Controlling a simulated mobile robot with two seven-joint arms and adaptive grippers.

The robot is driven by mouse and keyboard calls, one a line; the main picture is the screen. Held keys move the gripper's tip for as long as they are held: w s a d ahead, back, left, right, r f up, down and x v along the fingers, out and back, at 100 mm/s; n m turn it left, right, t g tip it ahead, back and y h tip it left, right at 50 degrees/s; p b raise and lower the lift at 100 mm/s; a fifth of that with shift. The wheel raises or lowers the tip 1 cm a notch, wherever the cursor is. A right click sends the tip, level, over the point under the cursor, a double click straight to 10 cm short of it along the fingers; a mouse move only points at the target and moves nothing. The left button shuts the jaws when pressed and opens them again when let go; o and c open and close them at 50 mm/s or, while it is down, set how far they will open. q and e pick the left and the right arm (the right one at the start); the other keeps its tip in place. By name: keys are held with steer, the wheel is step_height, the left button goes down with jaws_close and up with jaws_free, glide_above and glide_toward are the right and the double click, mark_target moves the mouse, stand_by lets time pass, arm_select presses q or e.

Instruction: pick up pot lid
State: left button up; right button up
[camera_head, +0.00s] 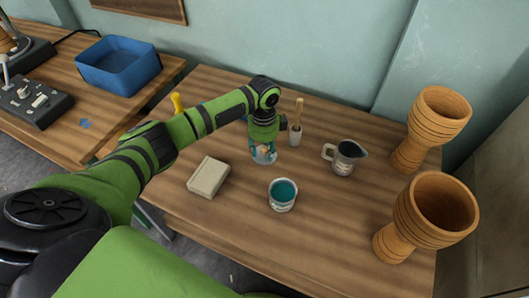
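My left gripper (263,148) points down at the middle of the wooden table. Its fingers are around or just above a small pale blue-grey thing (264,158), which may be the pot lid. The gripper covers much of it, and I cannot tell whether the fingers touch it or how far apart they are. A small whitish pot (282,206) with a teal inside stands a little nearer and to the right, with no lid on it. My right gripper is out of view.
A beige block (208,177) lies left of the pot. A brush in a holder (297,130) and a metal pitcher (345,158) stand behind. Two wooden goblet drums (432,128) (430,215) line the right edge. A blue bin (118,66) sits on the left bench.

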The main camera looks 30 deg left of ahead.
mark_target(264, 148)
arm_select(q)
jaws_close()
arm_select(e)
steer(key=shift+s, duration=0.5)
arm_select(q)
steer(key=shift+r, duration=0.1)
steer(key=shift+r, duration=0.6)
step_height(264, 148, up, 3)
steer(key=shift+f, duration=0.1)
steer(key=s+d+r, duration=0.1)
steer(key=d+r, duration=0.6)
steer(key=d, duration=0.4)
steer(key=shift+s+d, duration=0.25)
steer(key=shift+s, duration=0.15)
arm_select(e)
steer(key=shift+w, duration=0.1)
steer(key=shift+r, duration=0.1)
